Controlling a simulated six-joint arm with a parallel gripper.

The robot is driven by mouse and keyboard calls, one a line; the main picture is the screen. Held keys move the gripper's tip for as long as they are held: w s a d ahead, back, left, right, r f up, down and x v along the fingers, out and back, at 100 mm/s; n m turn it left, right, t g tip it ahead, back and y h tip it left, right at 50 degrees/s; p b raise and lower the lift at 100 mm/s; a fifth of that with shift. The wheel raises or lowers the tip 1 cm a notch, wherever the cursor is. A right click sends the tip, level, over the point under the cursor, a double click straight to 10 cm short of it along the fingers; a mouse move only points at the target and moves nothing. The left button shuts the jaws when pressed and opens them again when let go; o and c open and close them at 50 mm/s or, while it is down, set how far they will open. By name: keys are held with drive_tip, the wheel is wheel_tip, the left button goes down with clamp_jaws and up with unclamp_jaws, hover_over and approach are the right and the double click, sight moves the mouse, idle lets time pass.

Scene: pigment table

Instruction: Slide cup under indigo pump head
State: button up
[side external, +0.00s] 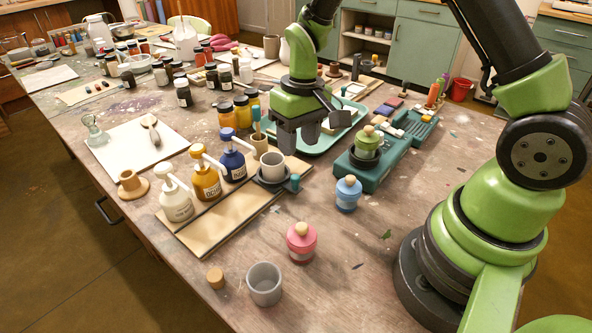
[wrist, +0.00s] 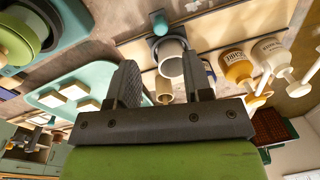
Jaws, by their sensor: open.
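A light grey cup (side external: 272,166) stands upright in a dark round carrier (side external: 267,186) with a teal knob (side external: 295,184), at the far end of a board's rail. The indigo pump bottle (side external: 232,165) stands left of the cup, its white spout pointing toward it. I cannot tell whether the spout is over the cup's mouth. My gripper (side external: 302,138) is open and empty, above and beyond the cup. In the wrist view the cup (wrist: 172,67) and teal knob (wrist: 160,25) show past the open fingers; the right finger partly hides the indigo bottle.
Ochre (side external: 206,184) and white (side external: 177,205) pump bottles line the wooden board (side external: 225,220). Another grey cup (side external: 264,284), a pink bottle (side external: 301,242) and a blue bottle (side external: 348,194) stand in front. A teal tray (side external: 325,142) and a green-jar stand (side external: 368,172) are close behind and right.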

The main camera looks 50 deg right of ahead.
sight(295, 176)
drive_tip(key=f, duration=0.7)
drive_tip(key=shift+a+f, duration=0.3)
clamp_jaws()
